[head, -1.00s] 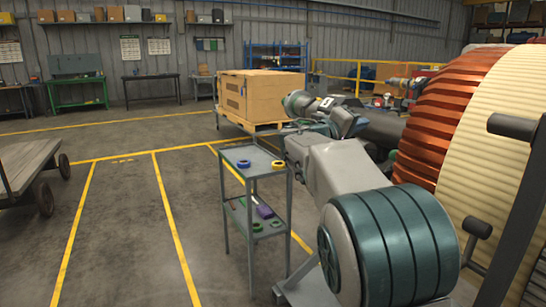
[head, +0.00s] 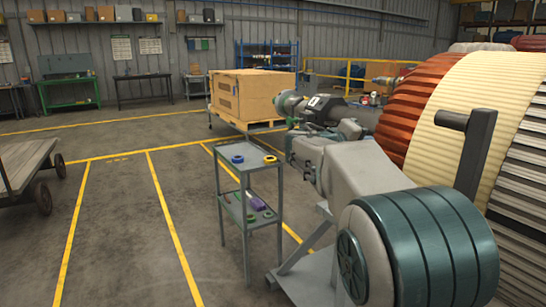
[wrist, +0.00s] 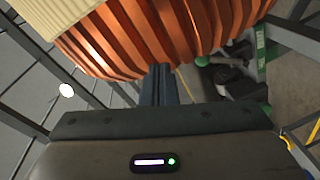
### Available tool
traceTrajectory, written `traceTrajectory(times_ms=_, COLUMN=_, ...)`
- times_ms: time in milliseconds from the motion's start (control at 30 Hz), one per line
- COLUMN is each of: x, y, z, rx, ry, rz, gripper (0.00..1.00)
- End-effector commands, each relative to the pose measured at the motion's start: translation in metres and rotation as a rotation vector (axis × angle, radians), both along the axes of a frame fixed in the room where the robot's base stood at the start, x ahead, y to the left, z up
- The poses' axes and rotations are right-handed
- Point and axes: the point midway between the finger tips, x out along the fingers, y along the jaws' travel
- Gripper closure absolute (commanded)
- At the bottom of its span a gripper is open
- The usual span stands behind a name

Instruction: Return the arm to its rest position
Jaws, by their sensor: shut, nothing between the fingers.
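My arm fills the right foreground of the head view, its links reaching away from the camera beside the rotor. I cannot make out my fingertips clearly in the head view. In the wrist view my gripper (wrist: 159,82) shows as two dark fingers pressed together, with nothing held. The fingers point toward the rotor's orange-brown ribbed winding (wrist: 140,35), which fills the upper part of that view. Whether they touch it I cannot tell. The rotor also shows its cream band (head: 455,95) at the right of the head view.
A grey tool trolley (head: 248,165) with blue and yellow rings stands left of my arm. A crate (head: 252,95) on a pallet is behind it. A flat cart (head: 25,165) is at far left. The floor between cart and trolley is clear. A dark handle bar (head: 475,150) stands at right.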

Motion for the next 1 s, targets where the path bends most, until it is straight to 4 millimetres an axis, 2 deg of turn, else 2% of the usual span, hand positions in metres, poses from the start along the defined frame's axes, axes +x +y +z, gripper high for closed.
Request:
traceTrajectory(times_ms=33, x=-0.008, y=-0.004, z=0.004, rx=0.032, ry=0.018, rz=-0.003, gripper=1.00)
traceTrajectory(times_ms=267, x=-0.049, y=-0.023, z=-0.011, rx=0.212, ry=0.127, rz=-0.029, gripper=1.00)
traceTrajectory(times_ms=367, x=-0.076, y=-0.029, z=-0.018, rx=0.318, ry=0.188, rz=-0.038, gripper=1.00)
traceTrajectory(times_ms=467, x=-0.115, y=-0.029, z=-0.024, rx=0.461, ry=0.261, rz=-0.047, gripper=1.00)
traceTrajectory(times_ms=667, x=-0.205, y=-0.005, z=-0.038, rx=0.774, ry=0.393, rz=-0.044, gripper=1.00)
traceTrajectory(times_ms=800, x=-0.265, y=0.025, z=-0.042, rx=0.978, ry=0.451, rz=-0.034, gripper=1.00)
traceTrajectory(times_ms=900, x=-0.300, y=0.045, z=-0.044, rx=1.100, ry=0.472, rz=-0.030, gripper=1.00)
traceTrajectory(times_ms=1000, x=-0.325, y=0.062, z=-0.046, rx=1.190, ry=0.481, rz=-0.026, gripper=1.00)
